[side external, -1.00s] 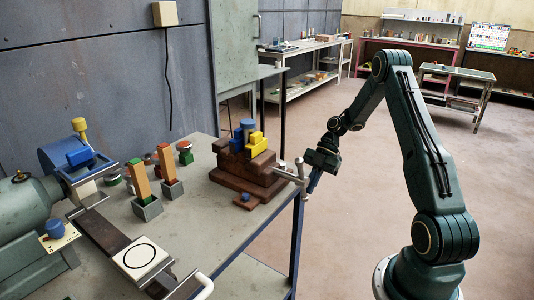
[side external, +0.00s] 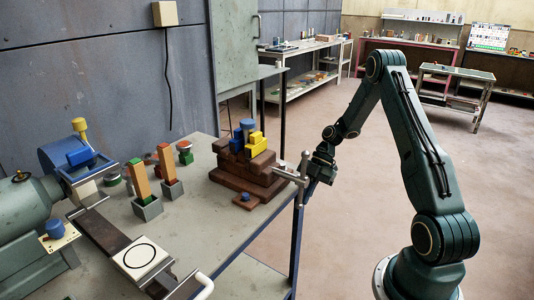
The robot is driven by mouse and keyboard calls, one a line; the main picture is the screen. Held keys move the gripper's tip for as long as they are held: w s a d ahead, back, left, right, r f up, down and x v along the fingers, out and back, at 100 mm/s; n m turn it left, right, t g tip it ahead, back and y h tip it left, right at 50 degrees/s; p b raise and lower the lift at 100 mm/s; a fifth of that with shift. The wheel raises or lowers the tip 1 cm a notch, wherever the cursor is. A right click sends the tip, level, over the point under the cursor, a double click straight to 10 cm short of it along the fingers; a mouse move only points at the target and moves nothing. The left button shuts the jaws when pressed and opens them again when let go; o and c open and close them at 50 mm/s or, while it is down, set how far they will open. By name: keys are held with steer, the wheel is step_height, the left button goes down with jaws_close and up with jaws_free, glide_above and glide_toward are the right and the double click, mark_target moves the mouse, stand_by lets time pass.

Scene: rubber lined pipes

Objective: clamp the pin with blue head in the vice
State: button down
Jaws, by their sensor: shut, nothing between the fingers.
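The brown stepped block with a grey screw and crossbar, which looks like the vice (side external: 262,182), stands at the right rear of the bench. An upright blue piece, likely the blue-headed pin (side external: 247,125), stands at its top beside yellow stepped blocks (side external: 256,144). Its lower end is hidden, so I cannot tell whether it is gripped. The grey crossbar handle (side external: 303,168) sticks out to the right, its bar near upright.
A brown plate with a blue knob (side external: 245,198) lies before the vice. Two tall wooden blocks in grey holders (side external: 148,208) stand to the left. A green machine with a blue part (side external: 70,158) fills the far left.

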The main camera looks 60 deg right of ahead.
steer(key=shift+d, duration=0.1)
stand_by(0.4)
steer(key=s+d+f, duration=0.1)
steer(key=d+f, duration=0.1)
steer(key=d, duration=1.1)
steer(key=shift+s+d+f, duration=0.2)
steer(key=shift+s+f, duration=0.05)
steer(key=shift+f, duration=0.1)
steer(key=shift+r, duration=0.1)
stand_by(0.4)
steer(key=w+a+r+m+h, duration=0.2)
steer(key=a+r+m, duration=0.2)
steer(key=a+r, duration=0.7)
steer(key=w+a+r+m+h, duration=0.2)
steer(key=a+r+m+h, duration=0.15)
steer(key=a+r, duration=0.7)
steer(key=s+a+r+m+t+h, duration=0.1)
steer(key=s+a+r+m+t, duration=0.1)
steer(key=s+a+r+m, duration=0.5)
steer(key=s+a+r+m+t+h, duration=0.1)
steer(key=s+a+m+t, duration=0.1)
steer(key=s, duration=1)
steer(key=a+m, duration=0.1)
steer(key=a, duration=0.1)
steer(key=shift+s+a+r+t, duration=0.15)
steer(key=shift+s+a+t, duration=0.15)
steer(key=shift+a, duration=0.05)
